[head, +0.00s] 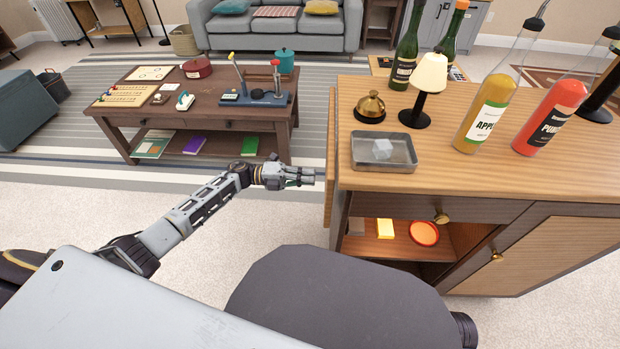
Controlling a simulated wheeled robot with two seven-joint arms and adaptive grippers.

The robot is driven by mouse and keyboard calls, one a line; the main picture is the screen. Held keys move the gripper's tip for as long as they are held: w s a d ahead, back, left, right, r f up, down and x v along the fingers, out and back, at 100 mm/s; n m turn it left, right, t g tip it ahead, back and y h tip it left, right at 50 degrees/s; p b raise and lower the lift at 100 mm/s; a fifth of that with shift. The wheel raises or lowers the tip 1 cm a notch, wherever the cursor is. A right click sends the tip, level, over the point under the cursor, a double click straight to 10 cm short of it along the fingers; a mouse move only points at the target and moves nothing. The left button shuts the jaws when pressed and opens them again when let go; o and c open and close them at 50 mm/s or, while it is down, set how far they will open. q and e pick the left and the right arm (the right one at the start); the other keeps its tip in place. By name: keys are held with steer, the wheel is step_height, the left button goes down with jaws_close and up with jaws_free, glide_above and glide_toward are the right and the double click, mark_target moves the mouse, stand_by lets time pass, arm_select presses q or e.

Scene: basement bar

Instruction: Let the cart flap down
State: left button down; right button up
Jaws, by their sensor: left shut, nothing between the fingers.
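The wooden cart (470,177) stands at the right, with a light wood top. Its flap (331,205) is a narrow light wood strip along the cart's left side, seen almost edge-on. It hangs down beside the top, its front lower corner below the level of the top. My left gripper (314,176) is shut and empty, with its fingertips just left of the flap. I cannot tell whether they touch it. My right gripper is not in view.
On the cart top stand a metal tray (371,167) with ice, a bell (371,104), a lamp (430,75) and several bottles. A low brown table (150,115) with games stands at the left. Carpet between the table and the cart is clear.

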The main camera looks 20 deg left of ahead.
arm_select(q)
steer(key=p+v, duration=0.1)
steer(key=v, duration=1)
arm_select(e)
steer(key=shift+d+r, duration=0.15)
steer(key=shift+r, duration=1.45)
arm_select(q)
steer(key=shift+r, duration=0.1)
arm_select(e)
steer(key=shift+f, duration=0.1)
